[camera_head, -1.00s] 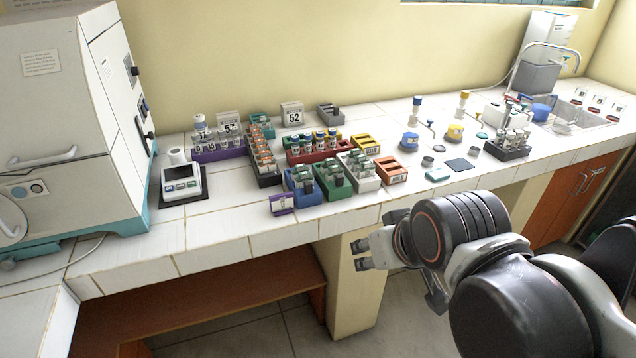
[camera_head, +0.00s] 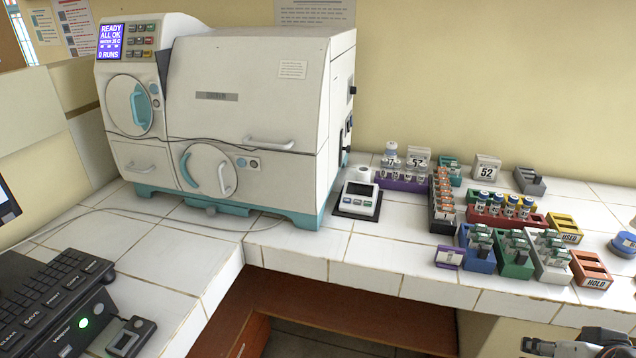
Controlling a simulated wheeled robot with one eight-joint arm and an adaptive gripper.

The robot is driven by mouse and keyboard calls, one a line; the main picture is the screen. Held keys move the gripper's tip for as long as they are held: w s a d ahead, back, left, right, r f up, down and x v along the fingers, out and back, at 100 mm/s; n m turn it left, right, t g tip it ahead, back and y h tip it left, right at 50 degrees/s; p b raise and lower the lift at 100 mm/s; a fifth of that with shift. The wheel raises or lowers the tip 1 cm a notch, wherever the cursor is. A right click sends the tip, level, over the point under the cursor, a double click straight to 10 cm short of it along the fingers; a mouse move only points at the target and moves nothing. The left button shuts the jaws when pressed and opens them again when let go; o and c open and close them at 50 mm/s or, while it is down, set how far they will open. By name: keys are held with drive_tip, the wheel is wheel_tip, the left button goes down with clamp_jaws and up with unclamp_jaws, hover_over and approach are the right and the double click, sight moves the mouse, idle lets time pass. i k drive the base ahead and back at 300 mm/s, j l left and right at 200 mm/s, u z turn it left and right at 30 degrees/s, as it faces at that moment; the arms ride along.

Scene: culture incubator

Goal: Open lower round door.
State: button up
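The incubator (camera_head: 240,85) is a large white machine with teal trim, standing on the tiled counter at the left back. Its lower round door (camera_head: 212,171) is a white disc with a pale vertical handle (camera_head: 224,178) and a teal curved piece on its left; it looks closed. An upper round door (camera_head: 130,105) with a teal handle sits higher at the left, below the display. My gripper (camera_head: 530,346) shows only in part at the bottom right edge, far from the incubator and below the counter edge. Its fingers are too small and cut off to judge.
A keyboard unit (camera_head: 60,305) stands at the left front. A small scale (camera_head: 358,198) stands right of the incubator, with several coloured tube racks (camera_head: 497,258) farther right. A thin cable crosses the counter before the incubator. The tiles there are otherwise clear.

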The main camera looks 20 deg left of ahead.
sight(207, 168)
drive_tip(key=j+u, duration=0.1)
drive_tip(key=u, duration=1.6)
drive_tip(key=j+z, duration=0.4)
drive_tip(key=k+j+z, duration=0.1)
drive_tip(key=z, duration=0.3)
drive_tip(key=k+j, duration=0.05)
drive_tip(key=j, duration=0.05)
